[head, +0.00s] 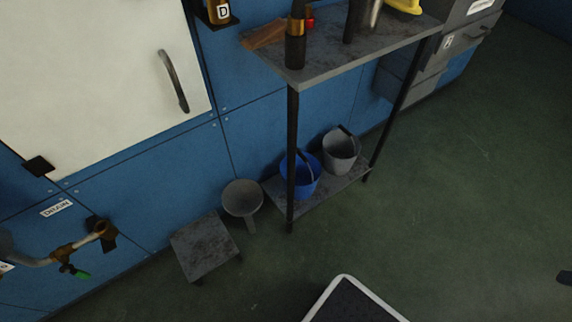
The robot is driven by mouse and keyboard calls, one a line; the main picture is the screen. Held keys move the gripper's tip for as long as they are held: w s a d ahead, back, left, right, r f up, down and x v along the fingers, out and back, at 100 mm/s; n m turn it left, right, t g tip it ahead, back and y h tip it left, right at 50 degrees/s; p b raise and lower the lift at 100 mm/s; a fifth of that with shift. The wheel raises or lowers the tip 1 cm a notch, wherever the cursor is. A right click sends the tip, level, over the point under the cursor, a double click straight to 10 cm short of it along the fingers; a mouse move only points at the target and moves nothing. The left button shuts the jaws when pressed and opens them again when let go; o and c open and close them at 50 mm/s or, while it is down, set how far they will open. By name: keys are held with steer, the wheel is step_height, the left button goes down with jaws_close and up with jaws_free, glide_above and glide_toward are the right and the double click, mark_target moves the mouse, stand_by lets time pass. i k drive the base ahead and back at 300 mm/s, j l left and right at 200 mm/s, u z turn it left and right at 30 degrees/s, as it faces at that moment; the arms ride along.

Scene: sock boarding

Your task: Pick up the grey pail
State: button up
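The grey pail (341,154) stands upright on the low shelf of a metal rack, at the middle right of the head view. Its dark handle rests up at its rim. A blue pail (301,177) stands just left of it on the same shelf, partly behind the rack's front leg. My gripper is not in view.
The rack's upper shelf (345,62) overhangs the pails and holds bottles and a yellow item; thin dark legs flank them. A grey funnel (242,198) and a low stool (204,246) stand to the left. A white-rimmed dark object (352,304) lies in front.

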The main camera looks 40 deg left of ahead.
mark_target(341, 148)
steer(key=u, duration=1.3)
